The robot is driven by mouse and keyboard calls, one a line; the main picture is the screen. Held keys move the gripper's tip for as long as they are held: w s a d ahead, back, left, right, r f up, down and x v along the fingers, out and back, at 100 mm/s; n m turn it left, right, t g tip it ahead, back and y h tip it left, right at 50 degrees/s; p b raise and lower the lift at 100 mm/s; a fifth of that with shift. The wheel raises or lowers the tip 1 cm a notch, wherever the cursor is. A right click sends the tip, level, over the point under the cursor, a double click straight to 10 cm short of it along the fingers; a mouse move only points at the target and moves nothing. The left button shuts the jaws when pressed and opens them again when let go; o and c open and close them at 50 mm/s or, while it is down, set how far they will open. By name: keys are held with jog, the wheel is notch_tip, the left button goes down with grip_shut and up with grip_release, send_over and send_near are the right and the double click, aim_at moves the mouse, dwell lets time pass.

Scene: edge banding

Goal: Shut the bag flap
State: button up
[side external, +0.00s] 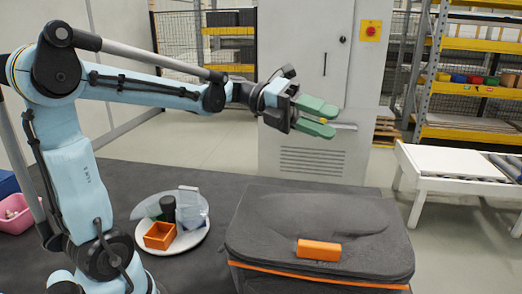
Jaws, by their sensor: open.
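The bag (250,276) is a dark grey case with an orange band, on the dark table at the lower right. Its flap (290,215) lies over the top, with an orange tab (319,250) at the front. The flap looks down, but I cannot tell whether it is fully closed. My gripper (328,121) has green fingers, is open and empty, and is held well above the bag, apart from it. A small yellow spot shows between the fingers.
A round white tray (183,243) left of the bag holds an orange box (159,236), a dark cylinder and clear pieces. A pink bin (16,214) stands at the far left. A grey cabinet (310,75) and a roller conveyor (450,172) stand behind the table.

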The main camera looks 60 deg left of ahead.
jog(key=w+a+n+h, duration=0.2)
jog(key=w+a+n, duration=0.3)
jog(key=w+a, duration=0.3)
jog(key=shift+n, duration=0.4)
jog(key=shift+r, duration=0.1)
jog(key=s+d+f+m+y, duration=0.1)
jog(key=s+d+m+y, duration=0.1)
jog(key=s+d+m, duration=0.5)
jog(key=shift+s+d+f+y, duration=0.15)
jog(key=shift+s+d+y, duration=0.25)
jog(key=shift+s+d, duration=1.1)
jog(key=shift+w+a, duration=0.1)
